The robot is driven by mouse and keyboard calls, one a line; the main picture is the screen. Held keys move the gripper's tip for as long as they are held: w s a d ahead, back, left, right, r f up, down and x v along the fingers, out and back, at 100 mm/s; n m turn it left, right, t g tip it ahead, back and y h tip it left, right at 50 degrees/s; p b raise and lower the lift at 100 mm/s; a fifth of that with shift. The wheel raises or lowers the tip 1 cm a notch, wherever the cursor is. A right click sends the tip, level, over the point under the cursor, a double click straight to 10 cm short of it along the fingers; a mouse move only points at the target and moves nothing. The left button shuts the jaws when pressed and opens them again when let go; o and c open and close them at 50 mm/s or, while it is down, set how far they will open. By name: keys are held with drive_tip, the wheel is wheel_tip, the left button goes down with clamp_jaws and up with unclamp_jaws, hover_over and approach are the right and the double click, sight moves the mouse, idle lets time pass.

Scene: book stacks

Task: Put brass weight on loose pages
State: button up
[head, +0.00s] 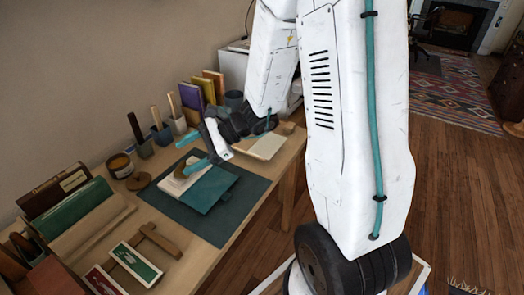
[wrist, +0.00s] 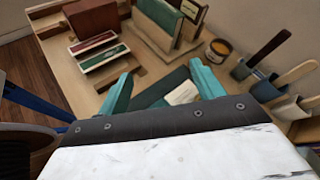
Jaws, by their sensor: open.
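My gripper (head: 190,153) is open above the back of a dark mat (head: 225,222). Its two teal fingers stand apart with nothing between them in the wrist view (wrist: 162,78). A small brownish shape by the near finger at the pages is too small to make out. A round brown disc (head: 138,181) lies left of the mat; I cannot tell whether it is the brass weight.
A jar (head: 120,165) and tool pots (head: 143,147) stand along the back. The mat's front is clear.

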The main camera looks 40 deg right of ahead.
drive_tip(key=s+a+r+n+g+h, duration=0.1)
drive_tip(key=s+r+n+g+h, duration=0.3)
drive_tip(key=s+n, duration=0.5)
drive_tip(key=s+a+r+n+g+h, duration=0.1)
drive_tip(key=s+r+n+g+h, duration=0.15)
drive_tip(key=s+r+n, duration=0.6)
drive_tip(key=s+d+r+n+t+h, duration=0.1)
drive_tip(key=s+d+t+h, duration=0.1)
drive_tip(key=s+d+h, duration=0.3)
drive_tip(key=shift+s+d, duration=0.65)
drive_tip(key=shift+s, duration=0.35)
